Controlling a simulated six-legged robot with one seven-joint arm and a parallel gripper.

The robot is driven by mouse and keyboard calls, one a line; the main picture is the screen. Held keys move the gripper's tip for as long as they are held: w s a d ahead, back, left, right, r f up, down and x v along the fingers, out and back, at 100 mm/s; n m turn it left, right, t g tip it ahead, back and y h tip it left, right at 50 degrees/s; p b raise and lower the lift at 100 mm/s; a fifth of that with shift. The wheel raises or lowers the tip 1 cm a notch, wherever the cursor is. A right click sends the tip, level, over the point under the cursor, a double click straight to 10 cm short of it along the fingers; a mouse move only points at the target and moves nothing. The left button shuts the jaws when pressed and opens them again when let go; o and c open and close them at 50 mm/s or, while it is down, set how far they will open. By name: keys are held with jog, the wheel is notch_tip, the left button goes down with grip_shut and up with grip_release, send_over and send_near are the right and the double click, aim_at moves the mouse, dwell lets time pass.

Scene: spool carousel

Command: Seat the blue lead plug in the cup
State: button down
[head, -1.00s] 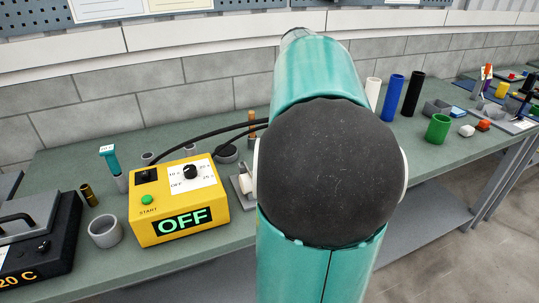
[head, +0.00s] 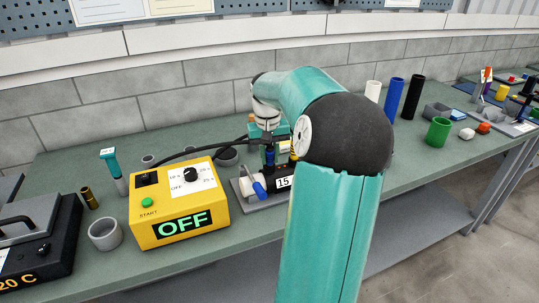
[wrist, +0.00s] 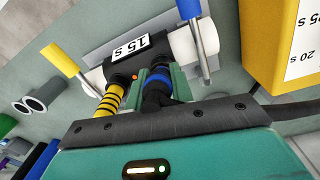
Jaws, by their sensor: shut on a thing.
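My gripper (wrist: 157,88) is shut on the blue lead plug (wrist: 157,84), with one green finger on each side of it. In the head view my gripper (head: 268,140) is above the grey fixture, and the blue plug (head: 270,158) points down. The fixture carries a "15 s" label (wrist: 132,47), a blue-handled lever (wrist: 188,10) and a yellow-handled lever (wrist: 62,58). A yellow, black-banded plug (wrist: 108,100) stands at a black cup (wrist: 121,82) beside the blue one. The cup under the blue plug is mostly hidden; I cannot tell how deep the plug sits.
A yellow timer box (head: 180,205) reading OFF stands left of the fixture, with black cables running from it. A grey ring (head: 105,234) is left of the box. Blue (head: 393,99) and black tubes and a green cup (head: 438,130) stand to the right.

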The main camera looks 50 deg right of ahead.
jog(key=c, duration=1.2)
grip_release()
